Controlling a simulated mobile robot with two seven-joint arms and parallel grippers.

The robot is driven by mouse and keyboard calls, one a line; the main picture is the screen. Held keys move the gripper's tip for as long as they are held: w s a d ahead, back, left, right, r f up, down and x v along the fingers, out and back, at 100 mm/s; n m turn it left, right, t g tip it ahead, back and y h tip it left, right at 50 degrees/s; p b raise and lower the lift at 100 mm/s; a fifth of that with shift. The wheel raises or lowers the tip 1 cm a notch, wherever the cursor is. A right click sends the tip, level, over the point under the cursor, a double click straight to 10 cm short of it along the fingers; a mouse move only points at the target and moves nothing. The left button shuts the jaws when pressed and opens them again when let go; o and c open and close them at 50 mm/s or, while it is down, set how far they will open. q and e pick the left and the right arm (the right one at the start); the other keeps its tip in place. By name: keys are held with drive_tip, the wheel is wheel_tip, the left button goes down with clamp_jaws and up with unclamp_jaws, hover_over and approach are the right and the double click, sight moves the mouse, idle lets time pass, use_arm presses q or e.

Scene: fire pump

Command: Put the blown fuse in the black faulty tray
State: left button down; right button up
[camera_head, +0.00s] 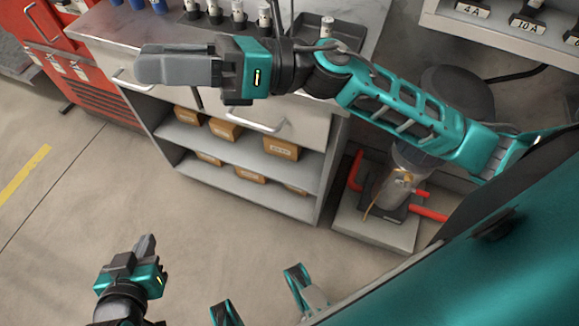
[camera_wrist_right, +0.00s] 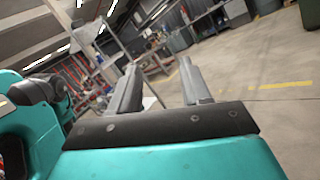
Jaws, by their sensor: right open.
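My right gripper (camera_head: 143,64) is open over the bench front in the head view. In the right wrist view its two fingers (camera_wrist_right: 158,88) stand apart with nothing between them. My left gripper (camera_head: 147,246) is low over the floor, with no object visible in it; its finger gap is unclear. A dark tray (camera_head: 343,40) lies on the bench beyond my right arm, partly hidden by it. A pale cylinder with a dark end, looking like a fuse (camera_head: 327,26), shows at the tray. Similar cylinders (camera_head: 238,13) stand in a row to its left. I cannot tell which fuse is blown.
The grey bench (camera_head: 120,22) has drawers and shelves with several orange boxes (camera_head: 225,130). A red cabinet (camera_head: 60,65) stands at left. A pump (camera_head: 395,190) with red pipes sits at right. A shelf with rating labels (camera_head: 472,10) is upper right. Floor at left is clear.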

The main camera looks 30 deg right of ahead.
drive_tip(key=w+d+f+m+t+h, duration=0.35)
drive_tip(key=f+m+t+h, duration=0.2)
drive_tip(key=m, duration=0.85)
drive_tip(key=w+d+f+m+t+h, duration=0.2)
drive_tip(key=d+f+m+t+h, duration=0.4)
drive_tip(key=m, duration=0.7)
use_arm(q)
drive_tip(key=shift+a, duration=0.1)
use_arm(e)
drive_tip(key=s+d+f+m+g+h, duration=0.1)
drive_tip(key=s+f+m+g+h, duration=0.1)
drive_tip(key=s+f+m, duration=0.3)
drive_tip(key=s+d+f+m+g+h, duration=0.2)
drive_tip(key=s+f+m+g+h, duration=0.1)
drive_tip(key=f+m, duration=0.9)
wheel_tip(320, 180, down, 3)
drive_tip(key=shift+s+r+g+h, duration=0.15)
drive_tip(key=shift+s+g+h, duration=0.25)
drive_tip(key=shift+s, duration=0.8)
